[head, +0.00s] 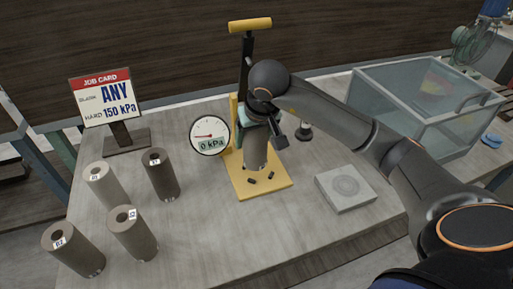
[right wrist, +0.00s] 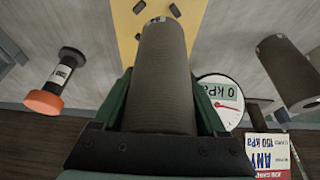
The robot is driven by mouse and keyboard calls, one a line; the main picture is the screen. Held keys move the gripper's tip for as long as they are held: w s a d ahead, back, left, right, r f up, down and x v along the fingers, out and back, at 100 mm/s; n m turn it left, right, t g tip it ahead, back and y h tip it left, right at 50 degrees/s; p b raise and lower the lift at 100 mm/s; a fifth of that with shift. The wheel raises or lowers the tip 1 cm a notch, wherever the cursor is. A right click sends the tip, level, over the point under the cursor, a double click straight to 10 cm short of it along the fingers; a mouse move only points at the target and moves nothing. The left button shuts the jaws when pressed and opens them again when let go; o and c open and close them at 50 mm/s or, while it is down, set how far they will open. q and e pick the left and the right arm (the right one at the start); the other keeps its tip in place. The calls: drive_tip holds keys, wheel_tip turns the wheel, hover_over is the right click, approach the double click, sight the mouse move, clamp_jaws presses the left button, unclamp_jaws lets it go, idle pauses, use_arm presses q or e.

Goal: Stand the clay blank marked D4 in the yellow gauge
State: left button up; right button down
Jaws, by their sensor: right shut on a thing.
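My right gripper (head: 258,120) is shut on a grey-brown clay blank (head: 256,155), held roughly upright over the plate of the yellow gauge (head: 275,186). In the right wrist view the gripper's green fingers (right wrist: 165,110) flank the blank (right wrist: 162,75), and its far end is over the yellow plate (right wrist: 190,12). I cannot tell if the blank touches the plate. A small tag shows at its far end, too small to read. The gauge's round dial (head: 210,135) reads 0 kPa. My left gripper is not in view.
Several tagged blanks stand at left, including a dark one (head: 161,176) and a paler one (head: 133,235). A job card (head: 104,97) stands behind; a grey block (head: 345,188) and glass box (head: 420,105) are right. Front centre is clear.

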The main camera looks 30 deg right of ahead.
sight(257, 147)
drive_tip(key=shift+w+d+f, duration=0.25)
drive_tip(key=shift+d+f, duration=0.15)
drive_tip(key=f, duration=0.2)
drive_tip(key=shift+w+d+f, duration=0.1)
drive_tip(key=shift+d+f, duration=0.2)
drive_tip(key=shift+f, duration=0.7)
drive_tip(key=shift+f, duration=0.1)
unclamp_jaws()
drive_tip(key=shift+r, duration=0.3)
drive_tip(key=v, duration=1.1)
drive_tip(key=shift+s+a+r+p, duration=0.1)
drive_tip(key=shift+s+r+p, duration=0.15)
drive_tip(key=shift+s+p, duration=0.1)
